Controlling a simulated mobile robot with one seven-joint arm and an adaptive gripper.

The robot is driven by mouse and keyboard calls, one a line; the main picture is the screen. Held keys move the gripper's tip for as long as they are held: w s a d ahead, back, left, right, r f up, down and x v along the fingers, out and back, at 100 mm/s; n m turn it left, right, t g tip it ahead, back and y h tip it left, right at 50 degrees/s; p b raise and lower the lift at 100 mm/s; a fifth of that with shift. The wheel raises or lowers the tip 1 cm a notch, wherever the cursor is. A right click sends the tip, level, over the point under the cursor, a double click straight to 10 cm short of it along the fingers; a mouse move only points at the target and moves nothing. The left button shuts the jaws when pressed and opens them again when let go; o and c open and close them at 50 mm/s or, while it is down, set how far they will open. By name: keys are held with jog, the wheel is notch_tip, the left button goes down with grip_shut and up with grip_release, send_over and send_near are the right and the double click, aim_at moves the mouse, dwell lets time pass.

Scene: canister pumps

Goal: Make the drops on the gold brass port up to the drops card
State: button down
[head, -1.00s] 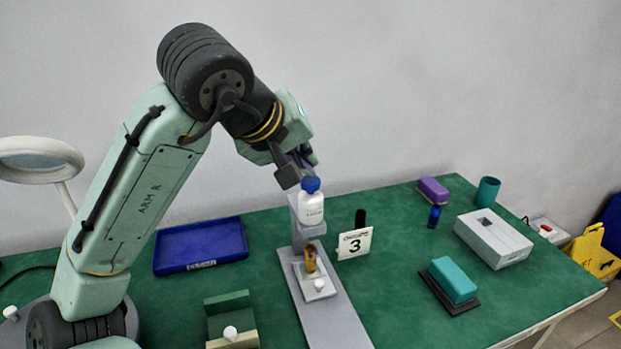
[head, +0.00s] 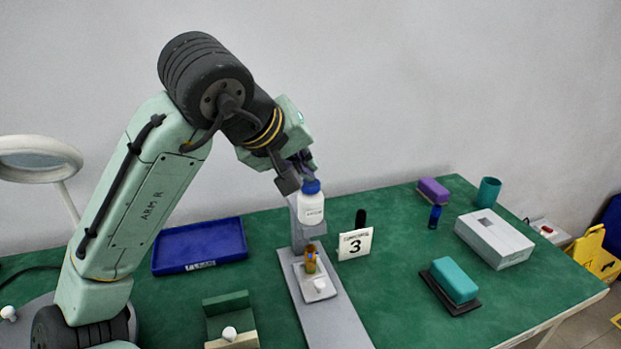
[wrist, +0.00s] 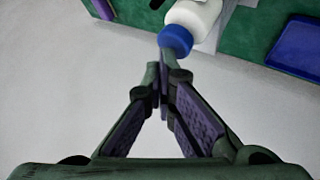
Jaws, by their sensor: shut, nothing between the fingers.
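A white bottle (head: 310,208) with a blue cap (head: 311,187) stands upright in a grey stand above a small gold brass port (head: 310,259). The port sits on a pale plate (head: 318,290) on the grey rail (head: 334,325). A white card reading 3 (head: 355,244) stands just right of the stand. My gripper (head: 301,186) is shut and empty at the blue cap. In the wrist view its fingertips (wrist: 160,70) meet beside the cap (wrist: 176,40); I cannot tell whether they touch it. Any drops on the port are too small to tell.
A blue tray (head: 199,246) lies to the left and a green block holder (head: 229,318) at the front. To the right are a teal block on a black pad (head: 454,281), a grey box (head: 494,238), a purple block (head: 433,190) and a teal cup (head: 488,192).

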dwell(0.4)
jog(key=shift+r+p, duration=1)
notch_tip(320, 180, up, 5)
jog(key=p, duration=0.4)
dwell(0.4)
